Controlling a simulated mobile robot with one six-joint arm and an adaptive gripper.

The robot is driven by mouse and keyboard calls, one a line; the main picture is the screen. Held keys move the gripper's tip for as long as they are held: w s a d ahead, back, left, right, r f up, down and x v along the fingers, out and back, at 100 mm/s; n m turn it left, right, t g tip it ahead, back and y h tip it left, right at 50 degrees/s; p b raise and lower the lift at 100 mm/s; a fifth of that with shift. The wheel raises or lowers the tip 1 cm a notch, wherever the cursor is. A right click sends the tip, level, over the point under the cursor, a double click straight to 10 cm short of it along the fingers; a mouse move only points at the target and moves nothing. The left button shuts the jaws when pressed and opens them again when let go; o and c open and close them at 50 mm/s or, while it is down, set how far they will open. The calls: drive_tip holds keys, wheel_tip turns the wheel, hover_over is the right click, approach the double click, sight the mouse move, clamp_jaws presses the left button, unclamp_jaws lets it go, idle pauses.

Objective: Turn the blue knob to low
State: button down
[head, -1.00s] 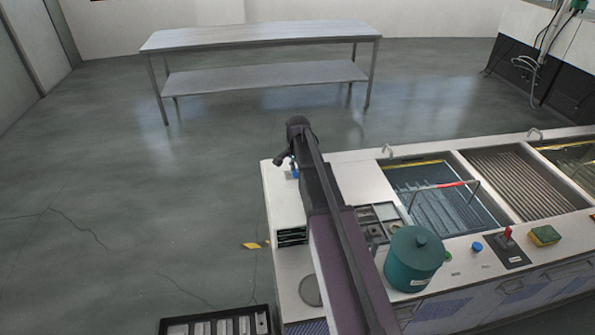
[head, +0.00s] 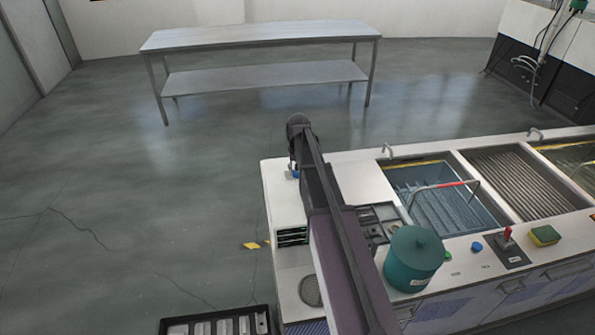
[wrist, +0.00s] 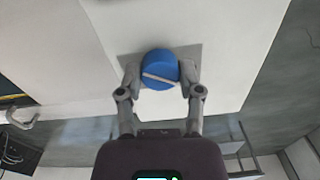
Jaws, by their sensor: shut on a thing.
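The blue knob (wrist: 160,68) sits on a grey plate (wrist: 190,58) on the white top, seen close up in the wrist view. Its white pointer line runs nearly level, dipping slightly to the right. My gripper (wrist: 160,78) is shut on the knob, one finger on each side. In the head view a little of the blue knob (head: 295,174) shows below my gripper (head: 293,165) at the unit's far left corner. My arm hides much of that area. No setting marks are readable around the knob.
A teal lidded pot (head: 414,262) stands on the white counter right of my arm. Near it are a second, smaller blue knob (head: 477,247), a red lever (head: 507,234) and a sponge (head: 544,235). A water-filled tank (head: 440,195) lies behind.

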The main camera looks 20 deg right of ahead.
drive_tip(key=shift+s+n, duration=0.1)
drive_tip(key=shift+n, duration=0.2)
drive_tip(key=shift+c, duration=1.3)
unclamp_jaws()
drive_tip(key=shift+m, duration=0.4)
